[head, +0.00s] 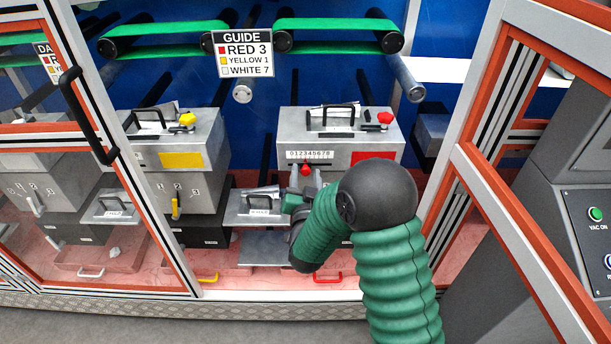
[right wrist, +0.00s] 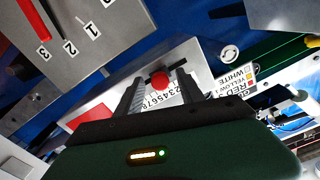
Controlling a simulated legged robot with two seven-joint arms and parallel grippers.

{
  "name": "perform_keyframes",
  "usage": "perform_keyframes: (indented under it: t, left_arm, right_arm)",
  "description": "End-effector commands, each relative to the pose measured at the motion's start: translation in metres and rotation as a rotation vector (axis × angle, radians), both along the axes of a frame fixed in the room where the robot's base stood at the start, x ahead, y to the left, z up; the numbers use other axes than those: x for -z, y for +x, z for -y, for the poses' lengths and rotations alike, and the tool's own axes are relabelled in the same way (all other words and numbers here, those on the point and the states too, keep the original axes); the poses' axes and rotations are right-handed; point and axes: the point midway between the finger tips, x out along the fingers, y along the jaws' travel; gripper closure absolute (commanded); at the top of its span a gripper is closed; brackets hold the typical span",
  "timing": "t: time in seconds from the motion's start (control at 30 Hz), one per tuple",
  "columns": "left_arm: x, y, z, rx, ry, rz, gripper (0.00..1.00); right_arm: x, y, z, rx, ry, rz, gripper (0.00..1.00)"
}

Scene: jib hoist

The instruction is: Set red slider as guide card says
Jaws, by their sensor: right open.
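The guide card (head: 242,54) hangs at the top and reads RED 3, YELLOW 1, WHITE 7. The red slider's knob (head: 305,169) is on the front of the grey box with a red panel, just below the left-middle part of a scale (head: 310,154) numbered 0 to 8. Its exact number is unclear. My right gripper (head: 305,180) is at the slider, partly hidden by my green-sleeved arm. In the right wrist view, the open right gripper (right wrist: 157,80) has one finger on each side of the red knob (right wrist: 159,82), with gaps visible. My left gripper is out of view.
A grey box with a yellow panel (head: 181,160) and lever stands to the left. An orange-framed open door (head: 520,170) is close on the right, and a glass door with a black handle (head: 88,115) on the left. Green belts (head: 340,25) run above.

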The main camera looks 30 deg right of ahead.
Motion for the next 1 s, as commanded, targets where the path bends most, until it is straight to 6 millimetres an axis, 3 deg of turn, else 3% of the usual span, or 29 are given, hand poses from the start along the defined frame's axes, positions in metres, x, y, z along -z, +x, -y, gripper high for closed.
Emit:
perform_keyframes:
  t: [0.27, 0.5, 0.6, 0.8, 1.0]
  left_arm:
    - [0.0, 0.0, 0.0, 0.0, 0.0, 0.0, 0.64]
    - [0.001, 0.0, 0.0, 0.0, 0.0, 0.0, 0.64]
    - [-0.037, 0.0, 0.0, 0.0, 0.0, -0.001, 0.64]
    - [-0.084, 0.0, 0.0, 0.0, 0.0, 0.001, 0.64]
    - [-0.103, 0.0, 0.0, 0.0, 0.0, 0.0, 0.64]
  right_arm:
    - [0.0, -0.013, -0.01, -0.004, 0.001, -0.002, 0.55]
    - [0.001, -0.07, -0.045, -0.006, -0.001, -0.003, 0.55]
    - [-0.01, -0.088, -0.055, -0.003, 0.002, -0.013, 0.55]
    - [-0.009, -0.112, -0.07, 0.0, 0.002, -0.011, 0.55]
    - [-0.002, -0.136, -0.084, -0.002, 0.001, -0.006, 0.55]
